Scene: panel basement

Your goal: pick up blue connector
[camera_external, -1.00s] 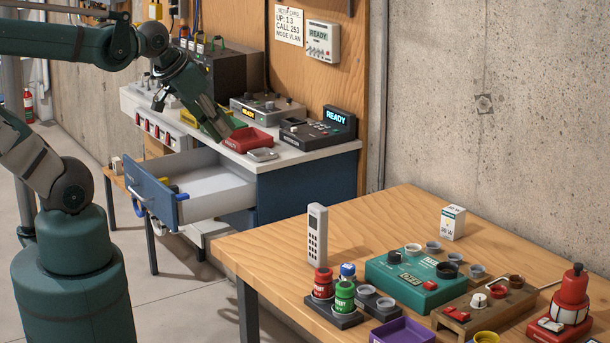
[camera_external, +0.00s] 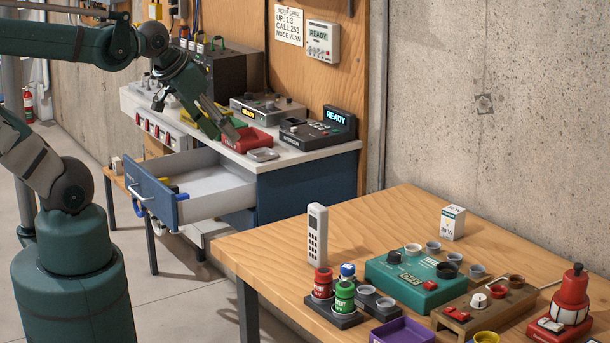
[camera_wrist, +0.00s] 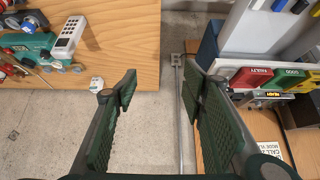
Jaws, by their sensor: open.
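My gripper (camera_external: 222,130) is over the white-topped bench, beside the red tray (camera_external: 246,139). In the wrist view my gripper (camera_wrist: 160,82) is open, with nothing between its two fingers. I cannot tell for certain which thing is the blue connector. A small blue piece (camera_external: 347,271) stands by the red and green cylinders on the wooden table, well away from my gripper. Another blue piece (camera_external: 182,197) lies in the open drawer (camera_external: 215,187), partly hidden by its front. Blue pieces (camera_wrist: 278,5) also show at the wrist view's upper right.
The wooden table (camera_external: 260,240) also holds a grey handset (camera_external: 317,234), a teal box (camera_external: 415,278), a purple tray (camera_external: 403,332) and a small white carton (camera_external: 452,222). Black consoles (camera_external: 318,132) stand on the bench. Floor shows between bench and table.

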